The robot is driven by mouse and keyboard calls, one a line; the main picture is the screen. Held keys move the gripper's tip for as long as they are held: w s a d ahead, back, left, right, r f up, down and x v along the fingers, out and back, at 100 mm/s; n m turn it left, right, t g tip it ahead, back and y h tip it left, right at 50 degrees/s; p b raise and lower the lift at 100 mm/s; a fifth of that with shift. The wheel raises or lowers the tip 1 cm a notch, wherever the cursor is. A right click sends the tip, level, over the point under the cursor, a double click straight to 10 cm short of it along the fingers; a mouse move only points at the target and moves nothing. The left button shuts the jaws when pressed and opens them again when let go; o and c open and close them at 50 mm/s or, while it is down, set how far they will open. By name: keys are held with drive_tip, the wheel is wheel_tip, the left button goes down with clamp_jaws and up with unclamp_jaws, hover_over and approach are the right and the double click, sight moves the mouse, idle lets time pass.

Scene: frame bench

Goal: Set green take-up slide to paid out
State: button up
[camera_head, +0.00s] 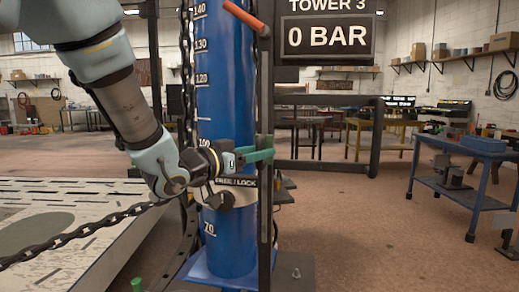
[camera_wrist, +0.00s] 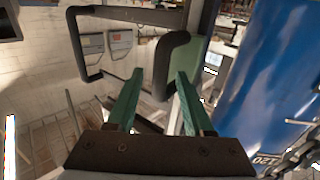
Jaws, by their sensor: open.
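My gripper (camera_head: 262,156) is at the right side of the blue cylinder in the head view, its green fingers pointing right across a dark upright bar. In the wrist view my gripper (camera_wrist: 159,76) is open, its two green fingers spread. A thick black handle (camera_wrist: 170,58) stands between or just beyond the fingertips; I cannot tell whether they touch it. A pale green plate (camera_wrist: 203,72) shows behind the handle, and may be the take-up slide. In the head view my gripper covers this area, and no paid-out marking is readable.
The blue cylinder (camera_head: 222,100) carries a height scale and a FREE/LOCK collar (camera_head: 239,183). A chain (camera_head: 90,228) runs low from the left. A red-orange lever (camera_head: 244,15) sits above. The sign (camera_head: 326,36) reads 0 BAR. Open floor lies right, before a blue cart (camera_head: 470,180).

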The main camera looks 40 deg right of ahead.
drive_tip(key=shift+d, duration=0.4)
drive_tip(key=shift+c, duration=0.2)
clamp_jaws()
idle(1.0)
